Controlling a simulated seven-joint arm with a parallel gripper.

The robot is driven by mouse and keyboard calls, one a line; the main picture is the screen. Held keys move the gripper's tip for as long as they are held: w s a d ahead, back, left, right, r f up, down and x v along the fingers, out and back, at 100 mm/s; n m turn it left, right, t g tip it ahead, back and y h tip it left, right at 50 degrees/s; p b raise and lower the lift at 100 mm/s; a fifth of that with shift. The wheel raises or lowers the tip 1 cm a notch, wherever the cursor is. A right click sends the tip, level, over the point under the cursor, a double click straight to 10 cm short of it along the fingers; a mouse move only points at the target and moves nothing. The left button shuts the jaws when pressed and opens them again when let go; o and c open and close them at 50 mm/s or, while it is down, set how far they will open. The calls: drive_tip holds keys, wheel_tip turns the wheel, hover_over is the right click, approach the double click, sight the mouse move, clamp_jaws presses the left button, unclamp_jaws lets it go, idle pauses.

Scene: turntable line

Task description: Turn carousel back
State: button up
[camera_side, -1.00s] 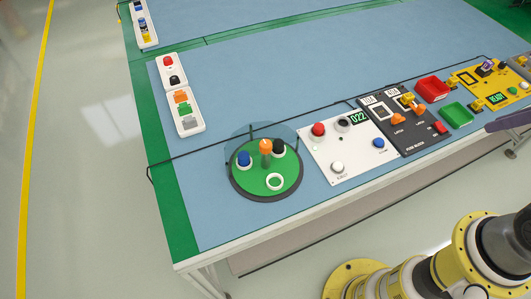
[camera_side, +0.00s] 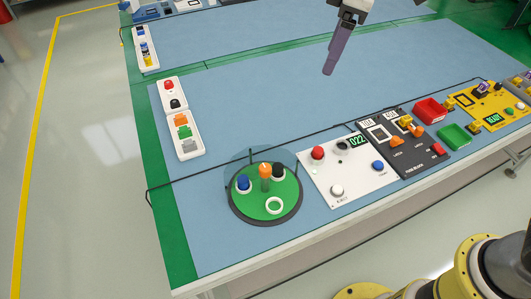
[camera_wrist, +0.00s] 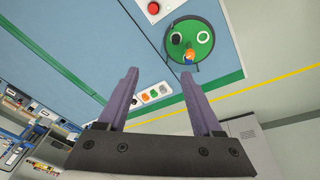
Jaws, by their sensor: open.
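The carousel (camera_side: 266,214) is a round green turntable with a dark rim near the table's front left corner. It carries an orange post (camera_side: 265,183) at its middle, a blue piece (camera_side: 243,182), a black piece (camera_side: 278,170) and an empty white ring (camera_side: 274,205). A clear guard stands behind it. In the wrist view the carousel (camera_wrist: 203,52) is beyond the fingertips, at the upper right. My gripper (camera_wrist: 160,74) is open and empty, with purple fingers apart. In the side view it hangs above the table (camera_side: 330,68), well away from the carousel at the upper right.
A white button panel (camera_side: 352,190) stands right of the carousel, then a dark switch panel (camera_side: 404,160), a red tray (camera_side: 431,110) and a green tray (camera_side: 454,134). White holders (camera_side: 185,140) with coloured pieces stand behind left. A black cable crosses the table. The middle blue mat is clear.

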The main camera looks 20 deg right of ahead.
drive_tip(key=w+a+f+n+g, duration=0.1)
drive_tip(key=w+a+f, duration=0.1)
drive_tip(key=a+f, duration=0.45)
drive_tip(key=n+g+h, duration=0.1)
drive_tip(key=n, duration=0.1)
hover_over(265, 168)
wheel_tip(265, 168, down, 7)
wheel_tip(265, 168, down, 14)
drive_tip(key=shift+w+r, duration=0.1)
drive_tip(key=shift+r, duration=0.15)
clamp_jaws()
idle(0.7)
